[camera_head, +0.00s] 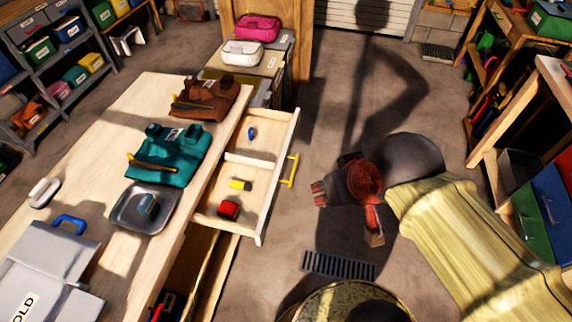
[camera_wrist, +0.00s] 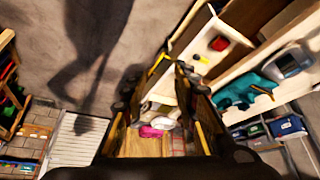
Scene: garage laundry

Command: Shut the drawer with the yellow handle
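The drawer (camera_head: 262,209) with the yellow handle (camera_head: 289,171) is pulled out from the right side of the wooden workbench. It holds a blue item, a yellow-and-black item and a red item. The drawer (camera_wrist: 187,37) and its yellow handle (camera_wrist: 159,63) also show at the upper middle of the wrist view. My gripper (camera_wrist: 157,92) is open, with its two fingers spread and nothing seen held between them. In the head view, my gripper (camera_head: 322,190) is to the right of the handle, apart from it.
The workbench (camera_head: 122,98) carries folded brown and teal cloths, a grey tray (camera_head: 126,214) and a toolbox. A lower wooden compartment (camera_head: 213,270) shows below the drawer. Cabinets with pink and white bags (camera_head: 257,27) stand behind. A floor grate (camera_head: 339,265) lies in front.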

